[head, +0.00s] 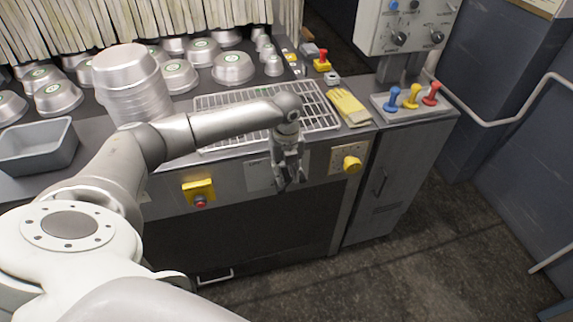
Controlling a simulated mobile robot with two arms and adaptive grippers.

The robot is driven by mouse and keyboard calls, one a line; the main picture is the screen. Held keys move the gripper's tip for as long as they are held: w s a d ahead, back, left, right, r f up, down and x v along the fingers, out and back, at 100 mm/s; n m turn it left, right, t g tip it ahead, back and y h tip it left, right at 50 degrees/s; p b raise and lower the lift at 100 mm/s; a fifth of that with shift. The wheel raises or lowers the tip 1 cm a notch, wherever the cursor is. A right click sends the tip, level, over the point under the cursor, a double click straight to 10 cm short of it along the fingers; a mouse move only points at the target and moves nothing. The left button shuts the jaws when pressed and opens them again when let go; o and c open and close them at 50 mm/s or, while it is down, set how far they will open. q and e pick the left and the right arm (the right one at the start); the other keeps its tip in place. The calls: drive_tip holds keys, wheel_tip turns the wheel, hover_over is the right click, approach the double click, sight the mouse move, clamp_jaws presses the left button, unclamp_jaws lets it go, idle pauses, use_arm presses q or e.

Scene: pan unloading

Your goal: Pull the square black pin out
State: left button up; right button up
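My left gripper (289,184) hangs fingers-down at the end of my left arm, in front of the machine's metal front panel (228,178). Its fingertips look apart, and I see nothing between them. I cannot make out a square black pin; the gripper covers part of the panel behind it. A yellow plate with a red button (199,202) is left of the gripper. A yellow knob (352,164) on a light plate is right of it. My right gripper is not in view.
A wire rack (320,116) lies on the counter, with yellow gloves (347,106) beside it. Stacked pans (130,80), several loose pans and a grey tub (40,150) fill the left. Blue, yellow and red levers (411,98) stand at right. The floor in front is clear.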

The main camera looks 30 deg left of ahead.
use_arm(q)
drive_tip(key=shift+c, duration=0.3)
clamp_jaws()
drive_tip(key=shift+c, duration=2.1)
unclamp_jaws()
clamp_jaws()
drive_tip(key=shift+d, duration=0.15)
drive_tip(key=shift+s+d+p, duration=0.4)
drive_tip(key=shift+s+p, duration=0.05)
drive_tip(key=shift+p, duration=0.4)
